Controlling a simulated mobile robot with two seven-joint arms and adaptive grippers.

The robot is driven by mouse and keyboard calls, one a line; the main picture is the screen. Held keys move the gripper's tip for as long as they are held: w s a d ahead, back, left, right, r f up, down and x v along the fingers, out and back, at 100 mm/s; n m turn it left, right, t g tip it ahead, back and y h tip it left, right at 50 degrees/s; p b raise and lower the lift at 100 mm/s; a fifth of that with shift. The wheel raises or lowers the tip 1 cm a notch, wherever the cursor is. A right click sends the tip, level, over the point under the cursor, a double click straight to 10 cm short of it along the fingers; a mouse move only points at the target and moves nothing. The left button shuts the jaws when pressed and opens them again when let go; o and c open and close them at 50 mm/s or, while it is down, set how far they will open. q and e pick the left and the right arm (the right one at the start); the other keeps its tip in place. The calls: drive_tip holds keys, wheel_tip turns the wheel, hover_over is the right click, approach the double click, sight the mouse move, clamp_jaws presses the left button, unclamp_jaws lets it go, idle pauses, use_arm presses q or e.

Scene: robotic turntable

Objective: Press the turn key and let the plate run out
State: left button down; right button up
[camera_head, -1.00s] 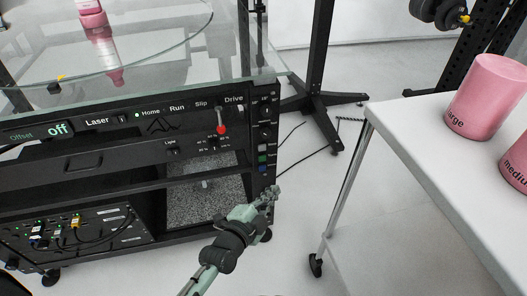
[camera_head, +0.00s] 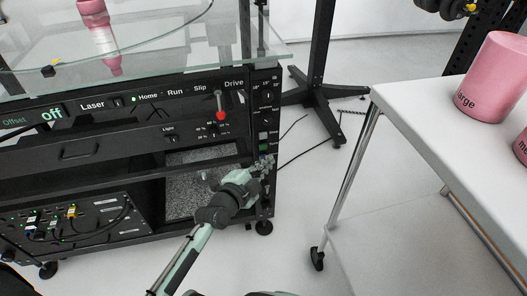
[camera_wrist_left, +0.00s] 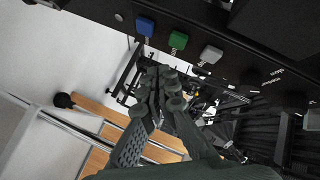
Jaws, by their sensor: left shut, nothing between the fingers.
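The turntable plate (camera_head: 150,45) is clear glass, with a pink object (camera_head: 92,8) standing on it. Below it, the black control front has a narrow column of small keys at its right edge: a grey key (camera_head: 263,135), a green key (camera_head: 263,147) and a blue key, best seen in the left wrist view (camera_wrist_left: 145,26). I cannot read which is the turn key. My left gripper (camera_head: 267,162) is shut and empty, at the lower end of this column. In the left wrist view its fingertips (camera_wrist_left: 160,80) appear below the keys; contact cannot be told.
A red-tipped lever (camera_head: 221,114) sits on the front, left of the keys. The Offset display (camera_head: 52,114) reads "off" and a green light shows by "Home". A white table (camera_head: 420,130) with pink containers (camera_head: 493,80) stands right.

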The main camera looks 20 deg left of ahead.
sight(263, 147)
use_arm(q)
drive_tip(key=shift+w+a, duration=0.55)
drive_tip(key=shift+w, duration=0.25)
use_arm(e)
drive_tip(key=shift+s+r, duration=0.1)
drive_tip(key=shift+r, duration=0.3)
use_arm(q)
drive_tip(key=shift+w, duration=0.1)
idle(0.4)
drive_tip(key=shift+w+a, duration=0.2)
drive_tip(key=shift+w, duration=0.05)
